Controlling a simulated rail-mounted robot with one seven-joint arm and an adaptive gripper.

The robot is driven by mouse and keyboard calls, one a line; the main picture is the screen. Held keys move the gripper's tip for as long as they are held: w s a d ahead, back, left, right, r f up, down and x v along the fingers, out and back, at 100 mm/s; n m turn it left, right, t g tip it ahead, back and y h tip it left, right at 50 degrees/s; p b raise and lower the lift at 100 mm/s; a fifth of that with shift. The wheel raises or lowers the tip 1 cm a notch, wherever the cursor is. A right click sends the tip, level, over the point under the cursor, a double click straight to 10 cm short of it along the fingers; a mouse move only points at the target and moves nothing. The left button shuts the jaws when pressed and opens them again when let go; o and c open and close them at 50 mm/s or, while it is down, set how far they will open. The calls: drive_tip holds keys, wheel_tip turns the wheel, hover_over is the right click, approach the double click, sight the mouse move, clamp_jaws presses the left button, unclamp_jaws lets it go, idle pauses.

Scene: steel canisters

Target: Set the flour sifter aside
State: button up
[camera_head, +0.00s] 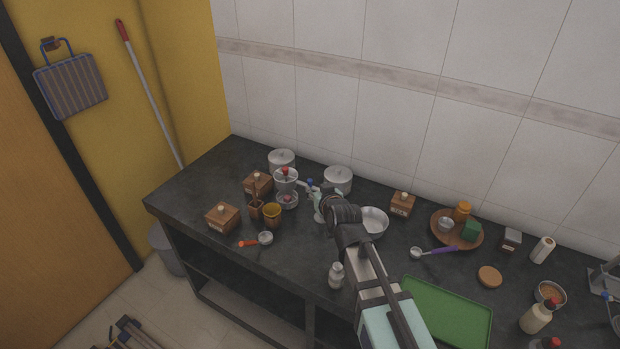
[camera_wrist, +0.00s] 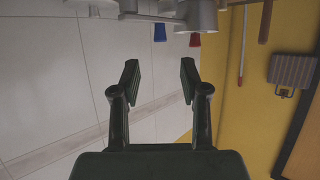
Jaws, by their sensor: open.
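A metal cup with a red knob (camera_head: 287,183) stands among the items at the back left of the counter. It looks like the flour sifter, but I cannot be sure. My gripper (camera_head: 319,191) is just to its right, above the counter. In the wrist view my gripper (camera_wrist: 160,78) is open, with nothing between its fingers. That view is upside down; a blue part (camera_wrist: 159,32) and a red part (camera_wrist: 195,40) show beyond the fingertips beside grey metal containers (camera_wrist: 203,14). My arm hides some of the counter.
Lidded steel canisters (camera_head: 281,159) (camera_head: 338,180) stand at the back. Wooden boxes (camera_head: 222,218) (camera_head: 258,184), a brown cup (camera_head: 272,215) and an orange-handled scoop (camera_head: 265,238) are left. A metal bowl (camera_head: 374,222) is right of my gripper.

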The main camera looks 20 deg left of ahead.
sight(311, 181)
drive_tip(key=p+x, duration=0.2)
drive_tip(key=x, duration=0.7)
drive_tip(key=shift+r, duration=0.1)
drive_tip(key=shift+w+a+f+p, duration=0.3)
drive_tip(key=shift+w+p, duration=0.05)
clamp_jaws()
